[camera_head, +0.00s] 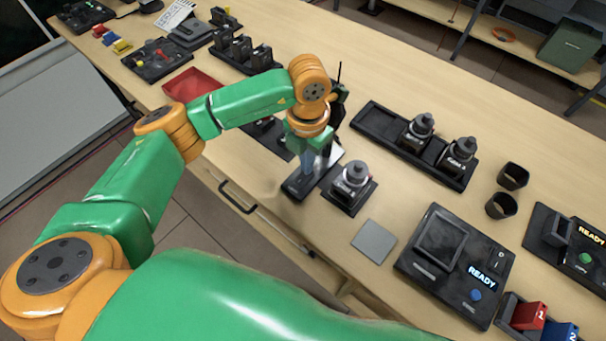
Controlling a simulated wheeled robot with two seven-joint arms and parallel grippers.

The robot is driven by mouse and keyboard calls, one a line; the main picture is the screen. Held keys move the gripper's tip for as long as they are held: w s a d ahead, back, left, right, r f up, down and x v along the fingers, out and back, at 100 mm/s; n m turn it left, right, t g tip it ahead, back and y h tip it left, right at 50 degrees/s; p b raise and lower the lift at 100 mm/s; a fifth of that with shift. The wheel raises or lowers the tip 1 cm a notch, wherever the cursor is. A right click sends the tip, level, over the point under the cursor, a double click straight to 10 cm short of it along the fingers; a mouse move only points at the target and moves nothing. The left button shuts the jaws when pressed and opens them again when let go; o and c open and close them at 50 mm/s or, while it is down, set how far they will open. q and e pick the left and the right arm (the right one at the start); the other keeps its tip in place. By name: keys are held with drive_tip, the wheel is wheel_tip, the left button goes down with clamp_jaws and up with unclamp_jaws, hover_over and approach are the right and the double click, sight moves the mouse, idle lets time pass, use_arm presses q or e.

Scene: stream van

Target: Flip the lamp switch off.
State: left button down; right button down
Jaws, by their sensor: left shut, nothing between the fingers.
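My left gripper (309,166) points down over the front edge of the bench, near its middle. It is shut with nothing in it, and its tips are just above or at a small dark base (299,188). The arm and gripper cover part of this base, so I cannot tell whether they touch it. I cannot clearly make out the lamp switch; it may be on this small base. A bright white patch (331,160) shows just right of the fingers. My right gripper is not in view.
A dark holder with a knobbed container (354,178) stands close right of the gripper. A black tray (380,122) holds two similar containers behind it. A grey square plate (374,241) and a black machine reading READY (440,251) lie further right. A red tray (192,87) is left.

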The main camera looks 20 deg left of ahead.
use_arm(q)
drive_tip(key=shift+f+b, duration=0.65)
drive_tip(key=shift+f, duration=0.1)
wheel_tip(320, 180, up, 7)
drive_tip(key=p, duration=0.5)
drive_tip(key=shift+r, duration=0.15)
idle(0.4)
